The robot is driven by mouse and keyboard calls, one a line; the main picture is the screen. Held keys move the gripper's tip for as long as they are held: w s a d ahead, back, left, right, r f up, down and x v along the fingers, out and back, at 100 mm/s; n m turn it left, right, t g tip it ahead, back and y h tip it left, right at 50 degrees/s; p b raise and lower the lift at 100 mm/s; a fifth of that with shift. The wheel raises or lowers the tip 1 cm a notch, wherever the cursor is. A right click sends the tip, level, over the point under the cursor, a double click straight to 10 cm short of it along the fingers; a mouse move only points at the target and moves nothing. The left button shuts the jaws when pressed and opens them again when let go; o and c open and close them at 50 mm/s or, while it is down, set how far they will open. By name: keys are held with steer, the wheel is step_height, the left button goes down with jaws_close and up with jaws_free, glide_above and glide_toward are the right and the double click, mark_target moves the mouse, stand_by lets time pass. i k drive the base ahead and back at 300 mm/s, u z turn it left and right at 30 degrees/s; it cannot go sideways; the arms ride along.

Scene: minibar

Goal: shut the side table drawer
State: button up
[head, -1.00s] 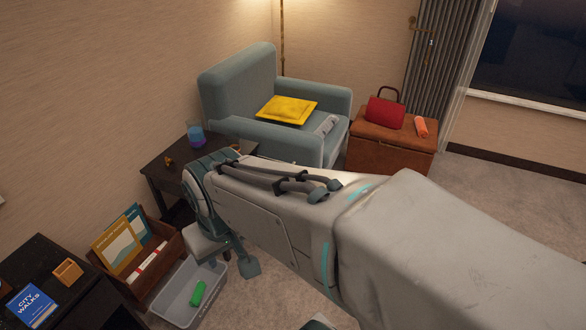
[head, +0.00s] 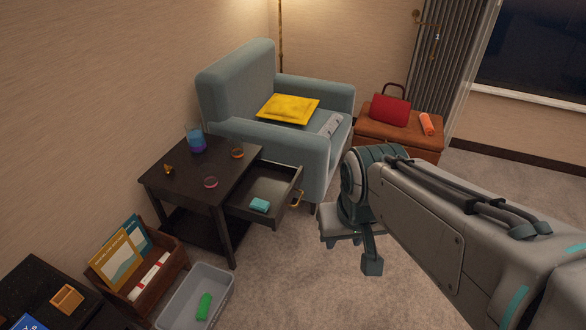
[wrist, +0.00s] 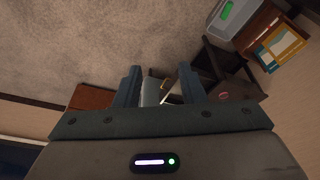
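The dark side table (head: 190,178) stands against the wall, left of the armchair.
A blue-grey armchair (head: 238,90) is close behind the drawer. A grey bin (head: 182,312) and a wooden magazine box (head: 170,268) stand in front.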

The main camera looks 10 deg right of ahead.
mark_target(277, 183)
steer(key=i, duration=0.4)
steer(key=u, duration=0.5)
steer(key=k, duration=0.65)
steer(key=u, duration=1)
steer(key=k, duration=0.7)
steer(key=u, duration=0.15)
steer(key=i, duration=1.2)
steer(key=z, duration=1.35)
steer(key=i, duration=0.85)
steer(key=z, duration=0.7)
